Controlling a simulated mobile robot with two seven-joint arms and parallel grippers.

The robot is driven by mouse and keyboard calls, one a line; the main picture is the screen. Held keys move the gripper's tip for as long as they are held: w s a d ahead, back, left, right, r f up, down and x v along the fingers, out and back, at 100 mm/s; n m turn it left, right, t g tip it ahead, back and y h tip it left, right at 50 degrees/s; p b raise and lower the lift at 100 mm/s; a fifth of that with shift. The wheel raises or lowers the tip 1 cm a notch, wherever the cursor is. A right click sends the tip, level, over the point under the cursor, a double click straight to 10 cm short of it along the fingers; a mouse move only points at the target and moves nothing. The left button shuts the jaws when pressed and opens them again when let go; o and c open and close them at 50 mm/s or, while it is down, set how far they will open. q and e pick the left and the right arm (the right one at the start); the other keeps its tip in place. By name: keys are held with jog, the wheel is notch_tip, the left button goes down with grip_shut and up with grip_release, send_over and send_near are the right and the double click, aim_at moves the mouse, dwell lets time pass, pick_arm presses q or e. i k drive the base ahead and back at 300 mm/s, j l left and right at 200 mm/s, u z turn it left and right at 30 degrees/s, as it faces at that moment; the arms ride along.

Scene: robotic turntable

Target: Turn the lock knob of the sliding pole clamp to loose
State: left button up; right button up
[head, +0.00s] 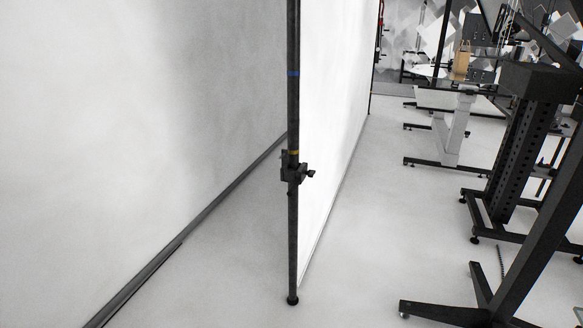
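A dark sliding clamp (292,172) sits around a thin black upright pole (293,230), below the pole's middle. A small dark lock knob (311,174) sticks out from the clamp's right side. The knob is too small to tell whether it is tight or loose. The pole has a blue band (293,73) higher up and a yellow band (293,152) just above the clamp. Its foot (292,300) stands on the floor. Neither of my grippers is in the head view.
A white wall panel (120,110) stands left of the pole, and a bright white panel (330,100) is behind it. Black stands with splayed feet (440,312) and a white-legged table (455,130) fill the right side. The pale floor (375,230) right of the pole is clear.

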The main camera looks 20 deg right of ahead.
aim_at(311, 173)
jog(key=i+l+u, duration=0.1)
jog(key=i+l, duration=0.35)
jog(key=l, duration=0.3)
jog(key=i+l+u, duration=0.15)
jog(key=l, duration=0.25)
jog(key=i+l+u, duration=0.1)
jog(key=i+l, duration=0.2)
jog(key=l, duration=0.1)
